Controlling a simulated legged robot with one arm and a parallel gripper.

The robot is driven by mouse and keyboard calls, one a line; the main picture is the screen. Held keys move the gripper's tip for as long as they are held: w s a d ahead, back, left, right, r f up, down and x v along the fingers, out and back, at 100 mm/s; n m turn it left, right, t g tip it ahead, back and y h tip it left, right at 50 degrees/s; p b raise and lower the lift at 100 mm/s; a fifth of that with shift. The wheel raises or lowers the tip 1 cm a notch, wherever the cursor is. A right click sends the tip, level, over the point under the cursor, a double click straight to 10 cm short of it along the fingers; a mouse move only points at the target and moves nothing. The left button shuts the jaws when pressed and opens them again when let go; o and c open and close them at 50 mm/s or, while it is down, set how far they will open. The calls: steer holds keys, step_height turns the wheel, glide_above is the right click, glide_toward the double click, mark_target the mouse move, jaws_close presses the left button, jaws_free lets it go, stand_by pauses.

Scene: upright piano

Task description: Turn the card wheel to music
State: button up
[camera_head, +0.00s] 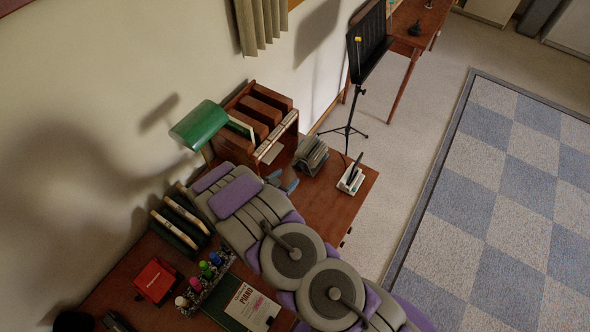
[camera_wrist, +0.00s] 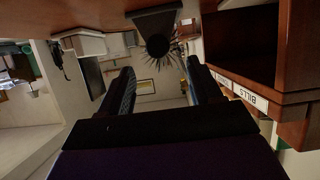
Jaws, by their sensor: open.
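The card wheel (camera_head: 310,156) stands on the brown top, just right of the wooden shelf unit, with a grey fan of cards. The wrist view is upside down; there the card wheel (camera_wrist: 157,38) is a dark stand with a round knob and thin cards fanning out. Any writing on its cards is too small to read. My gripper (camera_head: 285,183) is short of the wheel, on its lower left, partly hidden by my arm. In the wrist view my gripper (camera_wrist: 162,88) is open, its two fingers apart with nothing between them. The wheel lies ahead, apart from the fingers.
The wooden shelf unit (camera_head: 270,118) with a "BILLS" label (camera_wrist: 251,98) is close beside my gripper. A white pen holder (camera_head: 351,180) stands right of the wheel. A green lamp (camera_head: 199,125), red box (camera_head: 156,281) and piano book (camera_head: 252,306) are nearby. A music stand (camera_head: 368,55) is behind.

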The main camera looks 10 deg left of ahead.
mark_target(298, 168)
steer(key=x, duration=0.6)
steer(key=shift+d, duration=0.35)
steer(key=shift+w+a+f, duration=0.1)
steer(key=shift+w+f, duration=0.2)
steer(key=shift+w, duration=0.55)
steer(key=shift+d, duration=0.25)
steer(key=c, duration=0.4)
steer(key=shift+a, duration=0.15)
steer(key=c, duration=0.6)
